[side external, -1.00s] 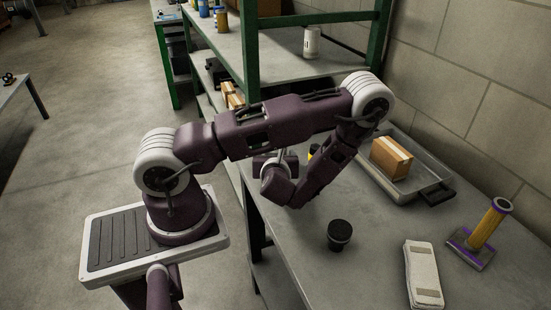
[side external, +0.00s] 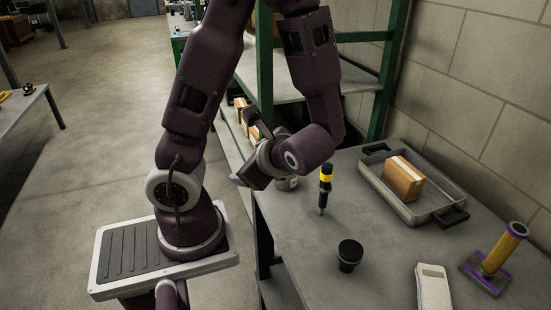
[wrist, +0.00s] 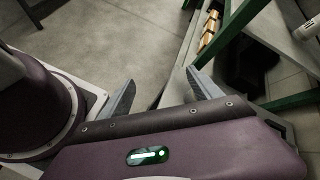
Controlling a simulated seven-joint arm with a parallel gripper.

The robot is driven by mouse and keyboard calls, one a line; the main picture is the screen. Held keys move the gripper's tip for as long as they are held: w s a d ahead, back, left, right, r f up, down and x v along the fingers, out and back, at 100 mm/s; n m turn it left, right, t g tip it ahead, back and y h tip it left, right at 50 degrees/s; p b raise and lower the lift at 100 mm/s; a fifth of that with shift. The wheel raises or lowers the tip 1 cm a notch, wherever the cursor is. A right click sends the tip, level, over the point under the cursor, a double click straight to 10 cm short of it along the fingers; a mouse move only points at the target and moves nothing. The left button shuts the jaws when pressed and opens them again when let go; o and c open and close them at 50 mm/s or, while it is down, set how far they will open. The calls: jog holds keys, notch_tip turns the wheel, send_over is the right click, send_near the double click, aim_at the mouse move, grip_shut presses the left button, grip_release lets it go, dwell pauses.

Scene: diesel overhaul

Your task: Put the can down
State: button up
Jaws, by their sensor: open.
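My gripper (side external: 243,152) is raised at the left edge of the workbench (side external: 300,245), with its fingers spread. In the wrist view my gripper (wrist: 165,92) has nothing between its fingers, and the floor shows through the gap. Another pale cylinder (wrist: 307,29) stands on a grey surface at the wrist view's right edge.
A black-and-yellow tool (side external: 325,188) stands upright on the bench, with a black round-topped part (side external: 349,256) nearer. A metal tray (side external: 436,205) holds a cardboard box (side external: 403,178). A pale flat item (side external: 433,290) and a yellow cylinder on a stand (side external: 503,250) are right. A green-framed shelf (side external: 265,75) rises behind.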

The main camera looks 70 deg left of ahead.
jog(key=d+r+n+t+h, duration=0.7)
jog(key=d+r+n+h, duration=0.2)
jog(key=d, duration=0.4)
jog(key=shift+w+d+r+n+h, duration=0.15)
jog(key=shift+d+r+n+h, duration=0.25)
jog(key=shift+r+h, duration=0.45)
